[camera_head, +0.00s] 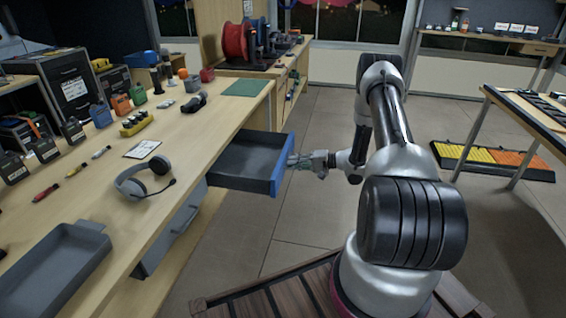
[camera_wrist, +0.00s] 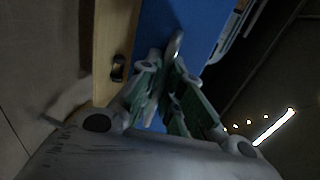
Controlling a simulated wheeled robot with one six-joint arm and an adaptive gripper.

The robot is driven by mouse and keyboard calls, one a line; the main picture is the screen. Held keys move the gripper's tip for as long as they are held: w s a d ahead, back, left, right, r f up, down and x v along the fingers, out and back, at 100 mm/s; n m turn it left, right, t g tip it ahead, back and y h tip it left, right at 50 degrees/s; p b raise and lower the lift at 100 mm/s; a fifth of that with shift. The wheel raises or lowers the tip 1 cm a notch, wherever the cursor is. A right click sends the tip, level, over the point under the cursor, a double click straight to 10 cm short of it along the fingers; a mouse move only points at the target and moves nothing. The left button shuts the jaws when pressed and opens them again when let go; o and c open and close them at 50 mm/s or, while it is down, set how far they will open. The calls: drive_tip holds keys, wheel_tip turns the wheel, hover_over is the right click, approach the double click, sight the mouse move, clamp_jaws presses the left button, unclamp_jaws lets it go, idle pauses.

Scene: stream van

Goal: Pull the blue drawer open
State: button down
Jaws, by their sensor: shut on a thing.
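The blue drawer (camera_head: 277,178) stands pulled out from under the wooden workbench in the head view. Its front is blue and its inside is dark grey and looks empty. My gripper (camera_head: 296,161) is at the outer face of the drawer front. In the wrist view the blue front (camera_wrist: 185,22) fills the upper middle, and my gripper (camera_wrist: 168,75) is shut on the metal handle (camera_wrist: 175,44). The fingers hide most of the handle.
The workbench (camera_head: 190,140) carries a headset (camera_head: 143,178), a grey tray (camera_head: 55,265) and several small tools. A closed grey drawer (camera_head: 172,232) sits nearer. Cable reels (camera_head: 236,42) stand behind. The floor (camera_head: 310,120) right of the drawer is clear.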

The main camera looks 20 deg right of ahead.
drive_tip(key=shift+s+d, duration=0.2)
drive_tip(key=shift+d, duration=0.1)
drive_tip(key=c, duration=1.6)
unclamp_jaws()
drive_tip(key=shift+o, duration=0.2)
drive_tip(key=shift+d, duration=0.1)
drive_tip(key=v, duration=1.1)
drive_tip(key=shift+s+d, duration=0.3)
